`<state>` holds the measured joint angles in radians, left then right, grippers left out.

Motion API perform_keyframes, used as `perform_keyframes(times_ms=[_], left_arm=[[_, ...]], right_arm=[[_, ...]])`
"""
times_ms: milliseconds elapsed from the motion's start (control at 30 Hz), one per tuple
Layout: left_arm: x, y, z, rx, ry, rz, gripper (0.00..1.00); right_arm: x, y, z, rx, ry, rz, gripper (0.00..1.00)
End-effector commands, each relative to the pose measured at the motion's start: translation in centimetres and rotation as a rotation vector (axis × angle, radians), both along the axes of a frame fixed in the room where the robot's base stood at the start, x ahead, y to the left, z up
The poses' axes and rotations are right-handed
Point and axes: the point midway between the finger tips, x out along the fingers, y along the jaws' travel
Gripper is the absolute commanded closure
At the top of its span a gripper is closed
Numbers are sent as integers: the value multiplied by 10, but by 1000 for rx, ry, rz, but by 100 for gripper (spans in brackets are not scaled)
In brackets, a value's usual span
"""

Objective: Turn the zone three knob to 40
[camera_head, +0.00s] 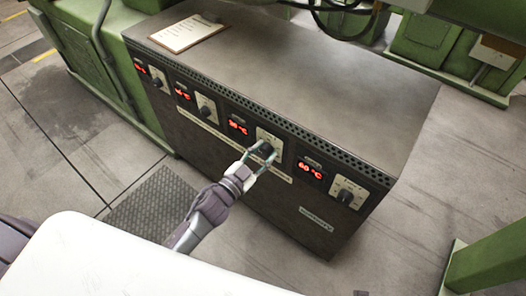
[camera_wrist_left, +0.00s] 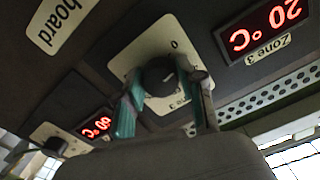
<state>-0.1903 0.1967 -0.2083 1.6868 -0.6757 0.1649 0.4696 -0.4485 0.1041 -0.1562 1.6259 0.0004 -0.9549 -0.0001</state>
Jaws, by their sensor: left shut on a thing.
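The zone three knob (camera_wrist_left: 160,77) is a black round knob on a pale dial plate (camera_wrist_left: 178,45). Its display (camera_wrist_left: 265,28), labelled Zone 3, shows 20 °C in red, upside down in the left wrist view. My left gripper (camera_head: 265,149) reaches the front of the dark control cabinet (camera_head: 300,75) and is shut on this knob, one finger on each side. In the left wrist view the gripper (camera_wrist_left: 166,98) has teal pads around the knob, and part of the scale is hidden. My right gripper is not in view.
The zone four knob (camera_head: 346,196) and its display (camera_head: 310,170), reading 60 °C, lie to the right. Two more knobs, (camera_head: 205,109) and (camera_head: 158,82), lie to the left. A clipboard (camera_head: 187,33) rests on the cabinet top. Green machine frames stand around; the floor in front is clear.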

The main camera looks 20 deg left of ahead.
Motion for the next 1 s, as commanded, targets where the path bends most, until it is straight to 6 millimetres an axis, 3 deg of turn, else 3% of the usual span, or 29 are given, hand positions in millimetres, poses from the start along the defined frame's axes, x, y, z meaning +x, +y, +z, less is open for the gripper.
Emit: perform_keyframes(times_ms=[533, 1000], left_arm=[[0, 1, 0, 456, -165, 0, 96], [0, 1, 0, 641, -232, 0, 96]], right_arm=[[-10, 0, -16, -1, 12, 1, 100], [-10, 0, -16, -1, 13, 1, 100]])
